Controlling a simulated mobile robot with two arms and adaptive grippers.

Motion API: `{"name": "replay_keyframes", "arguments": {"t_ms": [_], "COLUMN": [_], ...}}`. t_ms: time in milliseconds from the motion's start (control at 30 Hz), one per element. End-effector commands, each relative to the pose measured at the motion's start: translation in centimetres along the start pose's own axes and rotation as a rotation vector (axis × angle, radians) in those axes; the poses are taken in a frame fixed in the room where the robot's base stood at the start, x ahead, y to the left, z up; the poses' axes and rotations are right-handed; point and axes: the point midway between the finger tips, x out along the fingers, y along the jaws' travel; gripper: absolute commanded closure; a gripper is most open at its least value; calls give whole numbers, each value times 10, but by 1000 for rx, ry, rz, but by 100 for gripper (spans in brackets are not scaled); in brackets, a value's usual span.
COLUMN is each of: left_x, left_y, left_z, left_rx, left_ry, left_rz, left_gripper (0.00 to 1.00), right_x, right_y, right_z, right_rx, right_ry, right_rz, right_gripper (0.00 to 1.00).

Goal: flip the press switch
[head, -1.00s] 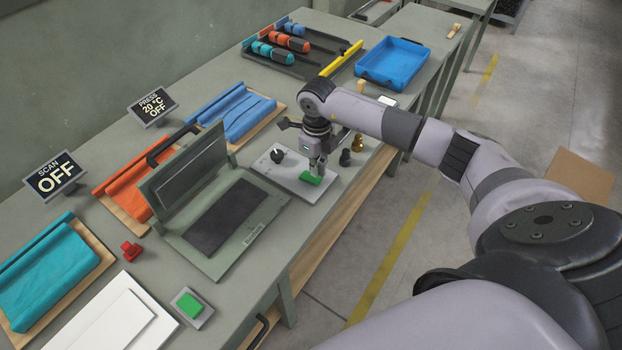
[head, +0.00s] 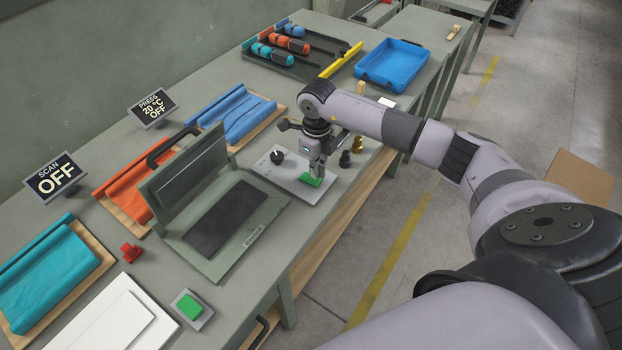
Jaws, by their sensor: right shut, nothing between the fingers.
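The press switch is a green rocker (head: 310,180) on a light grey panel (head: 285,180) with a black knob (head: 277,157), right of the open press (head: 226,218). My right gripper (head: 317,172) points down right at the green switch, its fingers shut and empty. I cannot tell whether the fingertips touch it; they hide part of it. The press display (head: 152,107) reads "PRESS 20 °C OFF". My left gripper is not in view.
A second green switch (head: 189,305) is at the front, near a red object (head: 131,252). The scan display (head: 56,178) reads "OFF". Small dark and brass pieces (head: 345,158) stand just right of my gripper. A blue tray (head: 393,64) is farther back.

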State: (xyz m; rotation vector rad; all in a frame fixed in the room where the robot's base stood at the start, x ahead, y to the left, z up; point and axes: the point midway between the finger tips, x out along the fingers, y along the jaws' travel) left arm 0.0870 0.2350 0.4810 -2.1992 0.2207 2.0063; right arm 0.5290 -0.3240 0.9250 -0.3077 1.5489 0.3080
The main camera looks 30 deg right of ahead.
Motion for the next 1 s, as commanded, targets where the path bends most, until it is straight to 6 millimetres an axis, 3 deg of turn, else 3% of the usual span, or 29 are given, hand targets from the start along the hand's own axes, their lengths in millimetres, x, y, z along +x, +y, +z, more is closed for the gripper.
{"name": "replay_keyframes", "arguments": {"t_ms": [1000], "left_x": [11], "left_y": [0], "left_z": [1], "left_rx": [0], "left_ry": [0], "left_rz": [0], "left_gripper": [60], "right_x": [13], "right_y": [0], "right_z": [0], "right_rx": [0], "right_ry": [0], "right_rz": [0], "right_gripper": [100]}}
